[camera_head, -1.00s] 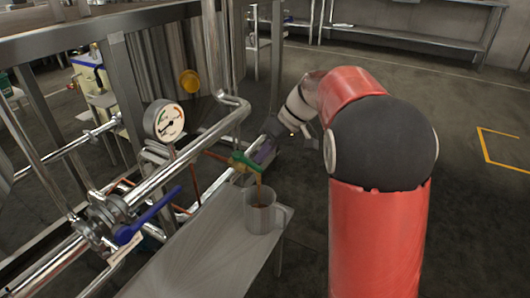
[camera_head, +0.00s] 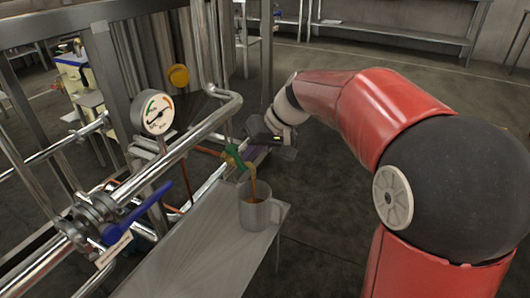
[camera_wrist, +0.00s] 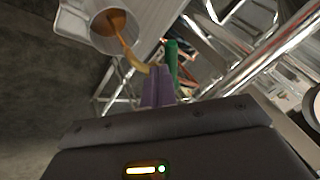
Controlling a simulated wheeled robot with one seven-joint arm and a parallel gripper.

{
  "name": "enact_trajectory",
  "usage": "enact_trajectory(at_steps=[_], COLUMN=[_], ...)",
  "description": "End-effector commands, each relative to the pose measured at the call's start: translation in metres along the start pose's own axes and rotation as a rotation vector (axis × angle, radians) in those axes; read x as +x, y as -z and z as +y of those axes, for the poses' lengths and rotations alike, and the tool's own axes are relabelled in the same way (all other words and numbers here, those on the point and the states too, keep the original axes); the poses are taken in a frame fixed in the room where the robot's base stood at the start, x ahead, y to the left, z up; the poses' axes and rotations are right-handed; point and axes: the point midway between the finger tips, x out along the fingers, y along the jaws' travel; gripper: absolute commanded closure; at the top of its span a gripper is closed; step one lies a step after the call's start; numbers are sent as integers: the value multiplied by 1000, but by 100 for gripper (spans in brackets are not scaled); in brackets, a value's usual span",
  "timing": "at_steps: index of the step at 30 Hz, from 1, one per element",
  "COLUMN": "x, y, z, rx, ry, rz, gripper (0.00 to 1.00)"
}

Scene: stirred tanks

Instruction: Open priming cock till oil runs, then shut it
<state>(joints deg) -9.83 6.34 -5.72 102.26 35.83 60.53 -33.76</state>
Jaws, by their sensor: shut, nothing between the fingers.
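The priming cock has a green lever (camera_head: 236,156) on a small brass-coloured body beside the steel pipe. In the wrist view the lever (camera_wrist: 172,55) stands just beyond my fingertips. Brown oil (camera_head: 254,188) runs from the cock's spout into a grey metal mug (camera_head: 258,215), and the stream also shows in the wrist view (camera_wrist: 127,48). Some oil lies in the mug. My gripper (camera_head: 251,157) is behind the cock, its purple fingers (camera_wrist: 158,86) shut with nothing between them. I cannot tell whether they touch the lever.
The mug stands on a narrow metal bench (camera_head: 195,250). A dial gauge (camera_head: 158,113) and a blue-handled valve (camera_head: 140,212) sit on the pipework to the left. A yellow round knob (camera_head: 179,77) is farther back. Open floor (camera_head: 330,220) lies right of the bench.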

Motion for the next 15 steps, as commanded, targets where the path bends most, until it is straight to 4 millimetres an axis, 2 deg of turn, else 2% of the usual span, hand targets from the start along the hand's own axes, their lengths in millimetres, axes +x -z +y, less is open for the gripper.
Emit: enact_trajectory(at_steps=[15], x=[12], y=[-6], z=[-36], rx=[395], ry=[-187], rz=[191], gripper=[100])
